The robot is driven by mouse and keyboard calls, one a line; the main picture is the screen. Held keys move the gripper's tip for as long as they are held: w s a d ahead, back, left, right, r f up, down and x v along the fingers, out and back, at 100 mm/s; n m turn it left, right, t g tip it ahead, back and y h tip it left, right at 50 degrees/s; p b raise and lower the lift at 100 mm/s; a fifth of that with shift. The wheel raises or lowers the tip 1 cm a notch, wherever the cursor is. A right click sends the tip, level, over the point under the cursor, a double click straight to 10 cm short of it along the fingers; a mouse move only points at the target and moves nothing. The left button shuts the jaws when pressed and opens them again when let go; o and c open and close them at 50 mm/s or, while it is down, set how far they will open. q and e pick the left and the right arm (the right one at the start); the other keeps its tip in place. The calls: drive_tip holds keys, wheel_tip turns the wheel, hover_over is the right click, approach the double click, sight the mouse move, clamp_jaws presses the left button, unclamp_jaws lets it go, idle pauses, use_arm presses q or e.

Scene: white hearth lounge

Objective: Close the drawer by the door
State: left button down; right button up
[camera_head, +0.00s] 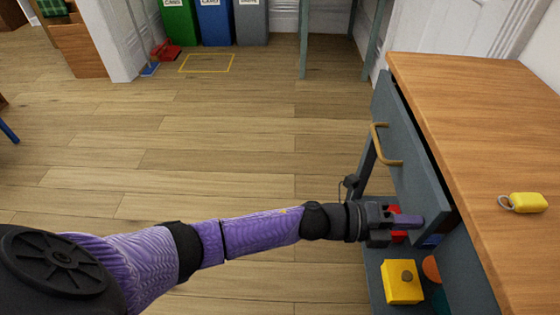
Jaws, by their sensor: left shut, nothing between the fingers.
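A grey-blue drawer front (405,160) with a brass bar handle (385,146) is on the side of the wood-topped cabinet (480,120) at right. A dark gap shows between the front and the cabinet, so the drawer stands partly open. My left gripper (410,221) is shut and empty, at the near end of the drawer front. I cannot tell whether it touches the drawer. The drawer's inside is mostly hidden by the top and the front. My right gripper is not in view.
A yellow padlock-like object (527,203) lies on the cabinet top. A yellow block (402,282) and an orange item (431,269) sit low in the cabinet, below my gripper. Green (180,20), blue (215,20) and grey (251,20) bins stand at the back. The wood floor is clear in the middle.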

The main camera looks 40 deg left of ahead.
sight(430, 221)
use_arm(q)
drive_tip(key=x, duration=0.3)
drive_tip(key=shift+w+d+b, duration=0.2)
drive_tip(key=shift+d+b, duration=0.1)
drive_tip(key=shift+r, duration=0.25)
